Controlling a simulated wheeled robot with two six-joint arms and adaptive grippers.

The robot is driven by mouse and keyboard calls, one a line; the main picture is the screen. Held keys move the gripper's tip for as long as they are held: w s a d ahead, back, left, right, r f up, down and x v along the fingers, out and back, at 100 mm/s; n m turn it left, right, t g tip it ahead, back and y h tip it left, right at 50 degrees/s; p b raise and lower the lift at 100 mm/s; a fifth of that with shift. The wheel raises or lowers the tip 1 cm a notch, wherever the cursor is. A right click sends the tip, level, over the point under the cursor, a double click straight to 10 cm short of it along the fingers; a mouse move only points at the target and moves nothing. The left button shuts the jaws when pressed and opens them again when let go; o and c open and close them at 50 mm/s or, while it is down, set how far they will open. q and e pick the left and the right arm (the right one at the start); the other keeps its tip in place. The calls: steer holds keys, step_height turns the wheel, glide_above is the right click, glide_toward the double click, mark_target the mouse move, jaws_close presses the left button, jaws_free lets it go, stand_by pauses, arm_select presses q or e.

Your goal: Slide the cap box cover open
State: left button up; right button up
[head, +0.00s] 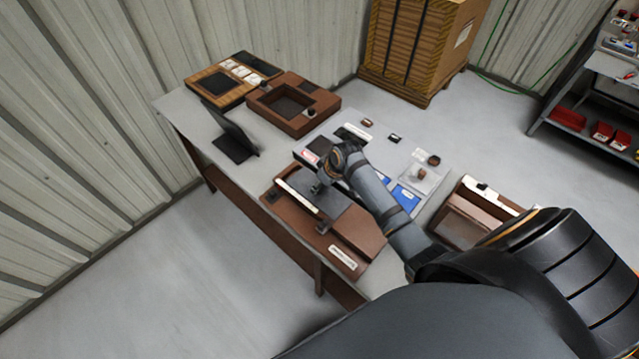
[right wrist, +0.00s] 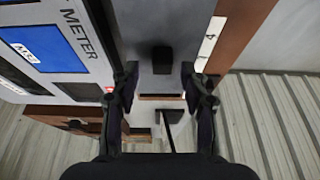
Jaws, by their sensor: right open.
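A low brown box (head: 352,264) with a grey sliding cover (head: 342,211) lies at the near side of the table, and I take it for the cap box. In the right wrist view the grey cover (right wrist: 165,20) carries a black knob (right wrist: 162,59). My right gripper (right wrist: 160,76) is open, its two fingers on either side of and just short of the knob in the picture. I cannot tell whether they touch the cover. My left gripper is not in view.
A meter panel with blue labels (right wrist: 42,45) stands close beside the cover. A black tablet stand (head: 233,132), a brown tray box (head: 293,104) and a clear tray (head: 420,178) share the table. A wooden crate (head: 415,50) stands behind.

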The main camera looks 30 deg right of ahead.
steer(key=shift+w+a+f, duration=0.1)
steer(key=shift+a+f, duration=0.1)
steer(key=shift+f, duration=0.4)
steer(key=shift+c, duration=1.2)
steer(key=c, duration=0.4)
jaws_close()
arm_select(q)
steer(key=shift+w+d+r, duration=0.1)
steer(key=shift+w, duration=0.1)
